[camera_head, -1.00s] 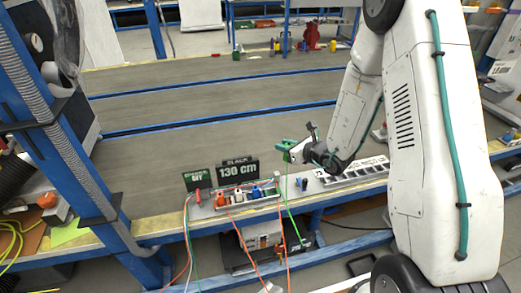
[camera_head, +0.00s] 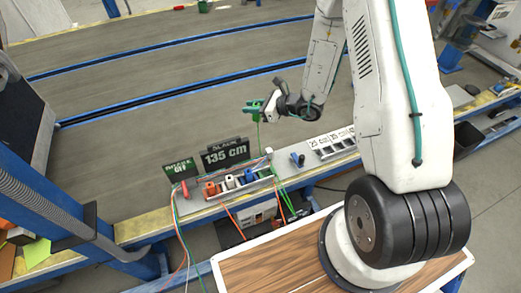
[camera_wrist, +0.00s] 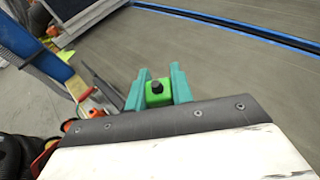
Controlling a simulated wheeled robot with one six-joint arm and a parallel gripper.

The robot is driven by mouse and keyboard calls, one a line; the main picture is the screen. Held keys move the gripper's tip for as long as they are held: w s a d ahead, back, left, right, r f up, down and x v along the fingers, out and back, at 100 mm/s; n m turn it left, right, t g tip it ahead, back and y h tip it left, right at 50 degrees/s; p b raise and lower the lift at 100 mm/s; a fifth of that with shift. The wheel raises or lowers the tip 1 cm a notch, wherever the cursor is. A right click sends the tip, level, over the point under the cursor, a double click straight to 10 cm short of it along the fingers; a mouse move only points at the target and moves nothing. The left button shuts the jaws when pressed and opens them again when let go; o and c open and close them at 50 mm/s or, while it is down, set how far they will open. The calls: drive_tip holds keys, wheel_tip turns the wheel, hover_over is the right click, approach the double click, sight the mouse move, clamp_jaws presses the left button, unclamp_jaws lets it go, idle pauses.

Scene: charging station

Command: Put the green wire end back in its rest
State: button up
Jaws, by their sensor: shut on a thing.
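My gripper (camera_head: 256,110) is shut on the green wire end (camera_wrist: 157,90), which sits between its teal fingers in the wrist view. In the head view the gripper is in the air above and behind the bench. A green wire (camera_head: 258,136) hangs down from it. The wire rest, a rack (camera_head: 243,190) on the bench edge, holds an orange, a white and a blue wire end side by side. A place at its right end appears empty, but it is small. The rack is below my gripper and apart from it.
A black sign reading 135 cm (camera_head: 226,154) and a smaller green sign (camera_head: 178,168) stand behind the rack. A blue object (camera_head: 297,159) and a white tray with slots (camera_head: 334,146) are to the right. A wooden tabletop (camera_head: 270,272) is in front.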

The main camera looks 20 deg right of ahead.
drive_tip(key=s+a+f+n+g+y, duration=0.1)
drive_tip(key=s+f+n+g+y, duration=0.2)
drive_tip(key=s+f+n+g, duration=0.5)
drive_tip(key=s+f+g, duration=0.1)
drive_tip(key=s, duration=0.4)
drive_tip(key=shift+a+n+g+y, duration=0.3)
drive_tip(key=shift+a+y, duration=0.05)
drive_tip(key=shift+y, duration=0.05)
drive_tip(key=shift+d, duration=0.1)
drive_tip(key=shift+f, duration=3)
drive_tip(key=shift+f, duration=1.65)
drive_tip(key=shift+s+f, duration=0.15)
drive_tip(key=shift+f, duration=0.35)
drive_tip(key=shift+r, duration=0.15)
drive_tip(key=shift+r, duration=1.45)
